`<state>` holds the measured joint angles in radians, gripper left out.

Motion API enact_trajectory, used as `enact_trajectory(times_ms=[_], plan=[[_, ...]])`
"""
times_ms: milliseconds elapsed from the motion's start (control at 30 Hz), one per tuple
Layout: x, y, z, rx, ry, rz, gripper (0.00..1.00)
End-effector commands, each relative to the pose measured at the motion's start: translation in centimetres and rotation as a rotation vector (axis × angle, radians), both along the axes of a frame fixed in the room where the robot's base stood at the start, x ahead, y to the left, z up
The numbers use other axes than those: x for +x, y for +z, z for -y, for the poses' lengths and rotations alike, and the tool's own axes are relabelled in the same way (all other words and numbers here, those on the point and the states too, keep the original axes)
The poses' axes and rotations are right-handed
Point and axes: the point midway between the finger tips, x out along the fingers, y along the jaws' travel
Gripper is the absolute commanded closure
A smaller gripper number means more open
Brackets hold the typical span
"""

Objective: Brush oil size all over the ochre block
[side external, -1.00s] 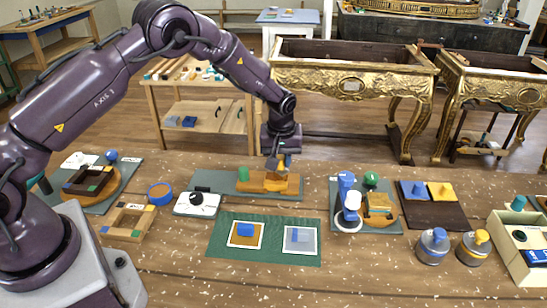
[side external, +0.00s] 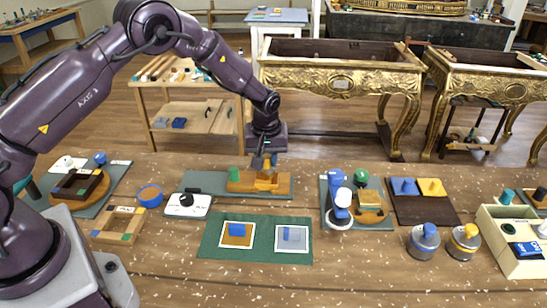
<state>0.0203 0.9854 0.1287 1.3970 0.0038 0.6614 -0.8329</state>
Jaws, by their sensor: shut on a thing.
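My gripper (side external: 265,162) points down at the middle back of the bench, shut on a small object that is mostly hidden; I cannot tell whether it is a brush. Right below is an ochre-brown wooden block (side external: 243,184) with a stepped shape on a grey-green mat (side external: 295,193). The gripper's tip is just above or touching the block's right half; I cannot tell which. A green peg (side external: 234,174) stands at the block's left end. Any oil size on the block is too small to make out.
A white dish with a black knob (side external: 187,200) sits to the left. In front is a green mat (side external: 255,245) with two framed squares. A blue and white tool (side external: 340,205) stands right; two lidded jars (side external: 424,240) (side external: 464,241) are farther right.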

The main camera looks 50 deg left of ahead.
Motion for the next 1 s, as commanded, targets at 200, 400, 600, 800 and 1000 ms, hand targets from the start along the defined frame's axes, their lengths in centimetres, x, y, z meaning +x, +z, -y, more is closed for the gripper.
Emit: enact_trajectory(times_ms=[200,400,600,800,1000], plan=[[-1.0,0.0,-1.0,0.0,0.0,-0.002,0.98],[-1.9,0.0,-1.8,0.0,0.0,-0.004,0.98],[-2.7,0.0,-2.2,-0.001,-0.001,-0.002,0.98],[-2.8,-0.1,-1.3,0.0,-0.003,-0.002,0.98],[-1.9,-0.1,-0.4,0.0,-0.003,-0.001,0.98]])
